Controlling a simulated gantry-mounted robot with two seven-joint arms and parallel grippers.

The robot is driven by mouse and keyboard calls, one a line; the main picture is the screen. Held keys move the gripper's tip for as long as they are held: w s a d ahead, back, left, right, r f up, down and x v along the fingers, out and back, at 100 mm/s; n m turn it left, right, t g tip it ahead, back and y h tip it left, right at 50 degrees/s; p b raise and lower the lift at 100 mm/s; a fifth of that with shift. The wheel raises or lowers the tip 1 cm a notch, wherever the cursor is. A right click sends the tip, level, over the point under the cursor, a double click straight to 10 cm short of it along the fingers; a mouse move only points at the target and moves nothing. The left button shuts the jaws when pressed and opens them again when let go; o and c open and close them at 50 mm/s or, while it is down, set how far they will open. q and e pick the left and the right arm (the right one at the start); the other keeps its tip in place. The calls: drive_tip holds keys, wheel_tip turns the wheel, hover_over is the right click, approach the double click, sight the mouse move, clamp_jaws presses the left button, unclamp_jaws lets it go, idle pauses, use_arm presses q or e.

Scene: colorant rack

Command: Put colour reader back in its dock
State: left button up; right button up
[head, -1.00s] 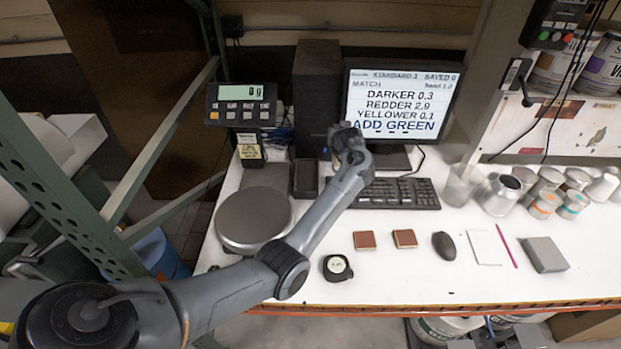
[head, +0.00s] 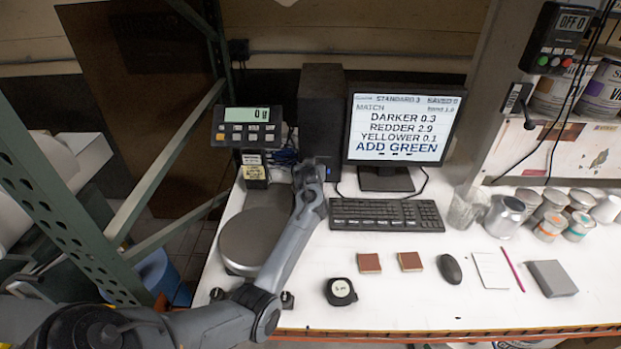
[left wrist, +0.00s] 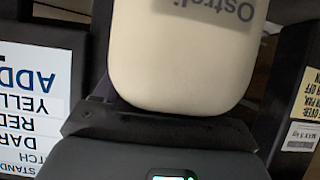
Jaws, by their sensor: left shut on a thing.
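My left gripper (head: 309,172) is in front of the black computer tower, between the scale and the keyboard. Its fingers are hidden in the head view by my own wrist. In the left wrist view it is shut on the colour reader (left wrist: 190,50), a cream, rounded body with upside-down dark lettering. A dark grey part with a small lit green display shows at the bottom of that view. The dock cannot be made out; the dark block seen earlier in front of the tower is now behind my arm. My right gripper is not in view.
The tower (head: 321,115) and monitor (head: 402,125) stand behind my gripper. The round scale (head: 250,240) is left, the keyboard (head: 387,214) right. A tape measure (head: 340,291), two brown samples and a mouse (head: 449,269) lie in front. Cans stand at right.

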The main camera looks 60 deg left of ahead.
use_arm(q)
drive_tip(key=shift+f, duration=1.8)
drive_tip(key=shift+f, duration=0.2)
drive_tip(key=o, duration=1.7)
drive_tip(key=shift+o, duration=0.2)
